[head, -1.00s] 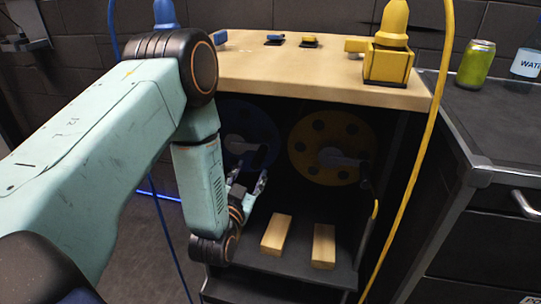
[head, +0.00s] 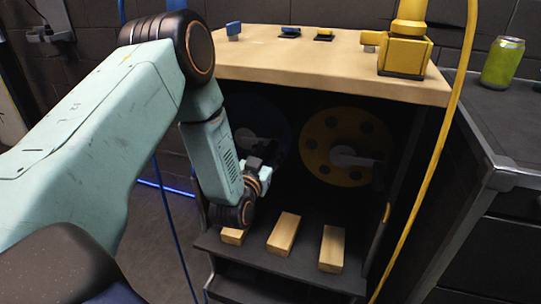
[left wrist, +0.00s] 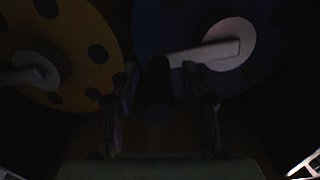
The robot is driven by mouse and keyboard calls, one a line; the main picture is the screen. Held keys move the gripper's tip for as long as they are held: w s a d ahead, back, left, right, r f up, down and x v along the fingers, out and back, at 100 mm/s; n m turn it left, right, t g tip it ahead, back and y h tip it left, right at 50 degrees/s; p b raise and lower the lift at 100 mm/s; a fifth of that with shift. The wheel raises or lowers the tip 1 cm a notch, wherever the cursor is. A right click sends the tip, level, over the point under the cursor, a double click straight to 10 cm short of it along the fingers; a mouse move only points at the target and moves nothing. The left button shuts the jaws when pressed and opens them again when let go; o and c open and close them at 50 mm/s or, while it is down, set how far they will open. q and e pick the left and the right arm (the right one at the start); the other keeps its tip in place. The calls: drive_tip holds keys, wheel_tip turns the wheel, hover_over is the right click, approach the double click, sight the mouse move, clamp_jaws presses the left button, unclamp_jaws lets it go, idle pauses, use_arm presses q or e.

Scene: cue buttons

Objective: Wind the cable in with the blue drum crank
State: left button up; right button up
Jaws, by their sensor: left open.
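The blue drum (head: 278,112) is in the dark cabinet under the wooden top, left of the yellow drum. A dark upright handle (left wrist: 158,90) at the arm's end stands between the two spread fingers of my left gripper (left wrist: 160,78). I cannot tell if they touch it. The cable being wound cannot be told clearly. My right gripper is out of view.
The yellow drum (head: 335,142) with its own crank is close to the right. Wooden blocks (head: 284,234) lie on the shelf below my gripper. A yellow cable (head: 446,130) hangs before the cabinet's right side. A green can (head: 503,62) stands on the right counter.

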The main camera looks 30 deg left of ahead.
use_arm(q)
drive_tip(key=shift+w+a, duration=0.1)
drive_tip(key=shift+w, duration=0.25)
drive_tip(key=shift+c, duration=0.5)
clamp_jaws()
